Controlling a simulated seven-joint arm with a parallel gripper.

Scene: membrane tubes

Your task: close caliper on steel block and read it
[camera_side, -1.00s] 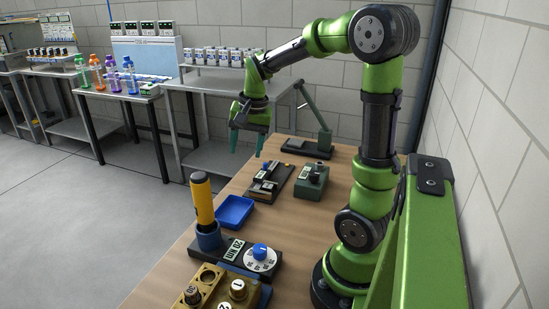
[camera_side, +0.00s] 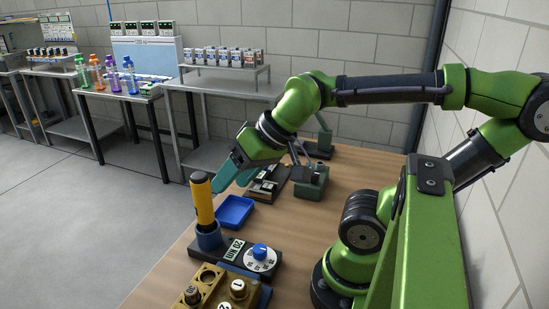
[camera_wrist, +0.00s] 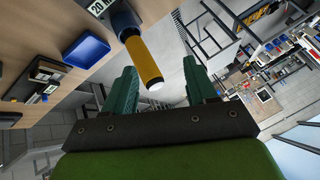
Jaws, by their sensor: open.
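A dark fixture (camera_side: 268,182) with a pale label and small light metal parts lies on the bench behind the blue tray. It looks like the caliper, but it is too small to tell how its jaws stand or which part is the steel block. It also shows at the left edge of the wrist view (camera_wrist: 36,78). My gripper (camera_side: 224,176) is open and tilted, its teal fingers pointing down and left near the top of a yellow handle. In the wrist view (camera_wrist: 162,84) the handle's end appears between the fingers; I cannot tell if they touch.
The yellow handle (camera_side: 204,203) stands upright in a dark blue holder (camera_side: 208,239) near the bench's left edge. A blue tray (camera_side: 235,211), a dial unit (camera_side: 262,258) and a brass-coloured block (camera_side: 209,278) are nearby. A green box (camera_side: 311,183) stands right of the fixture.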

